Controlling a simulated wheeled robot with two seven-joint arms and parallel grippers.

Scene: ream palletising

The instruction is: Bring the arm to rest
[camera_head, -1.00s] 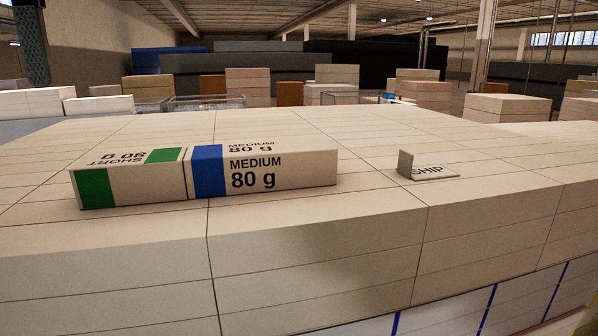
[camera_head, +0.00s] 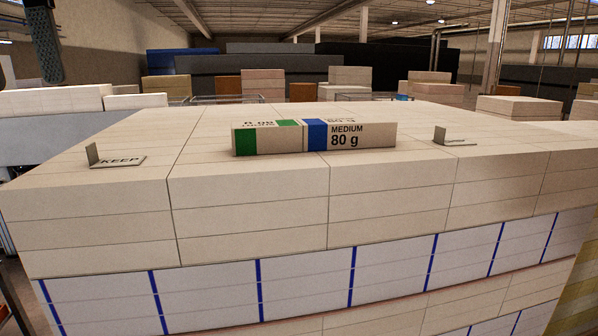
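A dark patterned link (camera_head: 42,45) at the upper left appears to be part of my own arm. On top of the stack lie two reams end to end: a SHORT ream with a green band (camera_head: 268,139) on the left and a MEDIUM 80 g ream with a blue band (camera_head: 360,135) on the right. They look to touch at their ends. A KEEP sign (camera_head: 118,161) stands to their left and the SHIP sign (camera_head: 455,141) to their right, each with a small upright plate.
The wide stack of beige reams (camera_head: 250,205) fills the foreground, with a layer of white, blue-striped reams (camera_head: 205,292) below. Lower stacks (camera_head: 518,107) and wire crates stand behind.

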